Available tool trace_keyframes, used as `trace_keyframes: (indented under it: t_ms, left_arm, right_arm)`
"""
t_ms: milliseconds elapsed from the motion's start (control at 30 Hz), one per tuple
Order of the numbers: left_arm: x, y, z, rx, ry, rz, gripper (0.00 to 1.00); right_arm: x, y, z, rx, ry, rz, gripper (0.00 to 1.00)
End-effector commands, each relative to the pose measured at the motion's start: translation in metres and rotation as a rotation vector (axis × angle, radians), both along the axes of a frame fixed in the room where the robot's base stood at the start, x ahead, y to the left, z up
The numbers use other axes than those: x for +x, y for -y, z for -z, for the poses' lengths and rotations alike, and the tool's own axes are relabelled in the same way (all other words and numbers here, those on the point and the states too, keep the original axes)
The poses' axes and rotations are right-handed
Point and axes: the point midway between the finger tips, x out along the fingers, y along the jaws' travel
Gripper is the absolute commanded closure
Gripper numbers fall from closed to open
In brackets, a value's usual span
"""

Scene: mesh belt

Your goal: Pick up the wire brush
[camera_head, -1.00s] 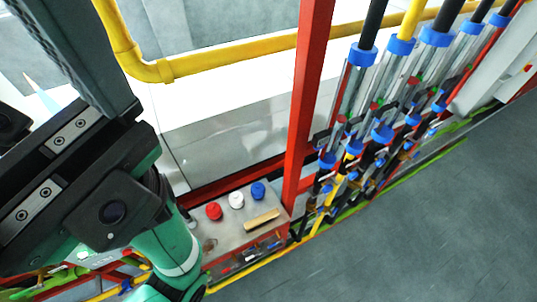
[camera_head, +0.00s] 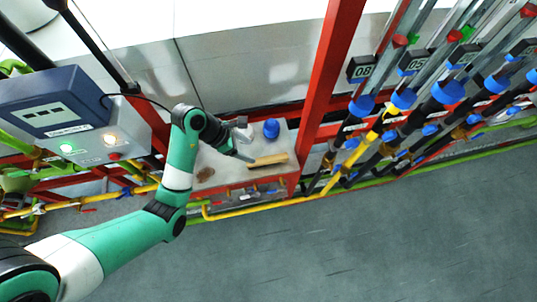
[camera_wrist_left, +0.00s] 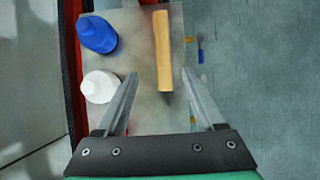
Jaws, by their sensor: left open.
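The wire brush (camera_head: 268,160), with a tan wooden back, lies on a small grey metal shelf (camera_head: 232,177). In the left wrist view the brush (camera_wrist_left: 162,45) is a long upright bar; its bristles cannot be made out. My left gripper (camera_head: 246,156) is over the shelf at the near end of the brush. In the left wrist view its open fingers (camera_wrist_left: 160,75) stand on either side of that end, with gaps on both sides. Whether they are level with the brush is unclear. My right gripper is out of view.
A brown patch (camera_head: 205,174) is on the shelf. A red post (camera_head: 327,75) rises beside it; pipes with blue fittings stand at right.

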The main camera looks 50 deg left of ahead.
Motion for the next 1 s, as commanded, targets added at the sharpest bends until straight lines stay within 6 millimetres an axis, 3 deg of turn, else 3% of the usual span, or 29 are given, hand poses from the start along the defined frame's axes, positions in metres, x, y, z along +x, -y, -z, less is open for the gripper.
trace_keyframes:
  t_ms: [300,533,833,1000]
  left_arm:
    - [0.024,0.016,0.047,-0.001,-0.001,0.003,0.3]
    - [0.028,0.019,0.054,0.0,0.001,0.003,0.3]
    - [0.049,0.036,0.091,0.0,0.0,0.004,0.3]
    - [0.051,0.036,0.093,0.0,0.002,0.003,0.3]
  right_arm:
    - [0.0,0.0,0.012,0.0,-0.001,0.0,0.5]
    - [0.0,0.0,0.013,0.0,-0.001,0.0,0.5]
    - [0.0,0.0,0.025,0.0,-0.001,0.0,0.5]
    - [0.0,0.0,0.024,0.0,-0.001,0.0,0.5]
